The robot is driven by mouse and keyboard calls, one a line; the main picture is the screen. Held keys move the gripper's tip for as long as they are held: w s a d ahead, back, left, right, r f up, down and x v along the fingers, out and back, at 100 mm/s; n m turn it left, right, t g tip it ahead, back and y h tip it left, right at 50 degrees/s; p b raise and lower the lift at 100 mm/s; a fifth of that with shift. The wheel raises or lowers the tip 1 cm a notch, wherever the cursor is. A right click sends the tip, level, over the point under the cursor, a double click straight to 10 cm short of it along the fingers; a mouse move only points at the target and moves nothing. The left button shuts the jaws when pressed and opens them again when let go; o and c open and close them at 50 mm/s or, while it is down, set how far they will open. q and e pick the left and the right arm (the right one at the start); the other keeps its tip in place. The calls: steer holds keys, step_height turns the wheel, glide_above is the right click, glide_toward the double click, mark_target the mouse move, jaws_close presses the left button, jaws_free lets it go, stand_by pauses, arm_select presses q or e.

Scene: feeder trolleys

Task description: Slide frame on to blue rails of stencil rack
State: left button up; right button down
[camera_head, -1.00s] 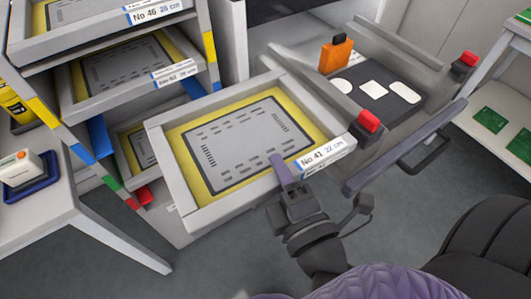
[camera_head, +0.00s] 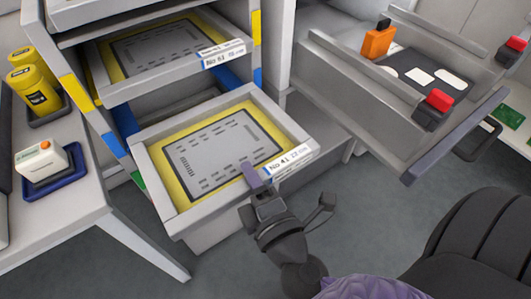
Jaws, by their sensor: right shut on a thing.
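The grey stencil frame (camera_head: 293,177), with a yellow border, grey stencil and a "No 41 22 cm" label, is in front of the stencil rack. My right gripper (camera_head: 252,178) is shut on its near edge, beside the label. The rack (camera_head: 90,118) has yellow, blue and green bands on its posts. A blue rail (camera_head: 124,119) shows at the left, above and behind the frame's far left corner. The frame's far end is at the rack opening near the blue bands. I cannot tell whether it rests on the rails. My left gripper is not in view.
Another frame (camera_head: 223,63) sits on the level above. An open drawer-like printer (camera_head: 365,90) with red knobs (camera_head: 437,101) and an orange block (camera_head: 378,40) stands to the right. A side table (camera_head: 75,200) holds yellow tubs (camera_head: 38,92) at left.

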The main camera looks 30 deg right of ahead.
mark_target(226, 150)
steer(key=w, duration=0.2)
steer(key=w+p, duration=0.1)
steer(key=w, duration=0.5)
steer(key=shift+w+a+f, duration=0.15)
steer(key=shift+f, duration=0.1)
steer(key=w, duration=0.2)
steer(key=w+f+b, duration=0.1)
steer(key=w, duration=0.5)
steer(key=shift+w+a+f+b, duration=0.15)
steer(key=shift+w+f+b, duration=0.1)
steer(key=shift+f+b, duration=0.15)
steer(key=shift+w, duration=0.5)
arm_select(q)
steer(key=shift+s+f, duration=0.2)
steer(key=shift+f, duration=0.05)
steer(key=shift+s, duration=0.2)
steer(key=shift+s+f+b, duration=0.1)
steer(key=shift+b, duration=0.25)
arm_select(e)
steer(key=shift+f, duration=0.1)
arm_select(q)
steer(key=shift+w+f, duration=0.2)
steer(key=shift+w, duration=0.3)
arm_select(e)
steer(key=shift+w, duration=0.35)
